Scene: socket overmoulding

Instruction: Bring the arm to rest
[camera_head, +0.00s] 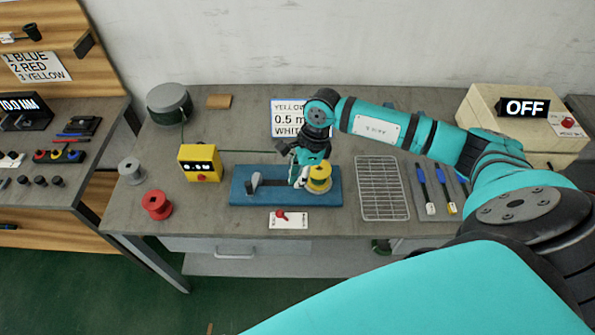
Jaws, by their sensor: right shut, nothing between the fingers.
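My right arm (400,128) is teal and reaches in from the right over the grey workbench. My right gripper (297,177) is at the end of it, low over the blue fixture (240,190), just left of a yellow spool (319,178). Its fingers are small in the view and partly hidden by the wrist; it is shut with nothing held. I cannot tell whether it touches the spool or the fixture. My left gripper is not in view.
A red button plate (289,220) lies in front of the fixture. A wire rack (382,190) and tools on a mat (437,190) lie to the right. A yellow box (200,163), red spool (156,204) and grey spool (131,171) stand left. An OFF machine (520,125) stands back right.

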